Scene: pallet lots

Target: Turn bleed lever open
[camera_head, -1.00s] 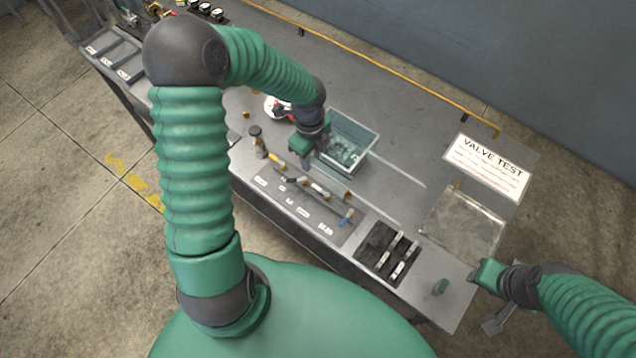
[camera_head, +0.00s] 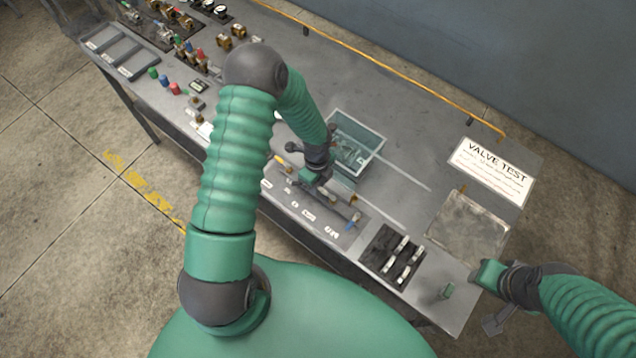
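A manifold strip (camera_head: 300,199) with labelled fittings runs along the table's front edge. It carries a yellow handle (camera_head: 281,161) and a blue handle (camera_head: 353,221). The labels are too small to read, so I cannot tell which handle is the bleed lever. My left gripper (camera_head: 313,179) points down over the middle of the strip, between the yellow and blue handles. It hides the fittings under it; contact and finger opening cannot be made out. My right gripper (camera_head: 486,274) is at the table's right end, away from the strip; its finger opening is unclear.
A clear bin (camera_head: 374,153) with small parts stands just behind the strip. The back middle is bare.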

